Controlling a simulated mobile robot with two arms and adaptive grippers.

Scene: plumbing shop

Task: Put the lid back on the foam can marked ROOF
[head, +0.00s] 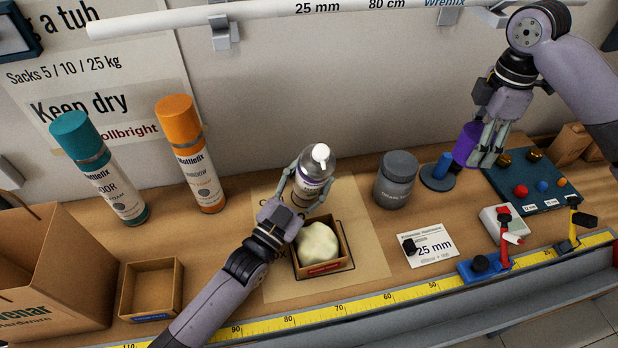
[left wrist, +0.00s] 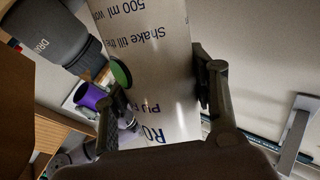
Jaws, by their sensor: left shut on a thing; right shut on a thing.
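The foam can (head: 318,163) is silver with a bare white nozzle and no lid on it. It stands in the middle of the bench. My left gripper (head: 309,184) is shut around its body. In the left wrist view the can (left wrist: 160,60) fills the middle, with print beginning "Ro" between my fingers. The purple lid (head: 467,146) is in my right gripper (head: 484,150), which is shut on it, to the right of the can and apart from it. The lid also shows in the left wrist view (left wrist: 91,95).
A teal-capped can (head: 105,175) and an orange-capped can (head: 196,160) stand at left. A box of pale foam (head: 343,262) sits before the held can. A grey jar (head: 396,181) and a blue-pegged stand (head: 438,177) lie between can and lid. A yellow rule (head: 345,308) runs along the front.

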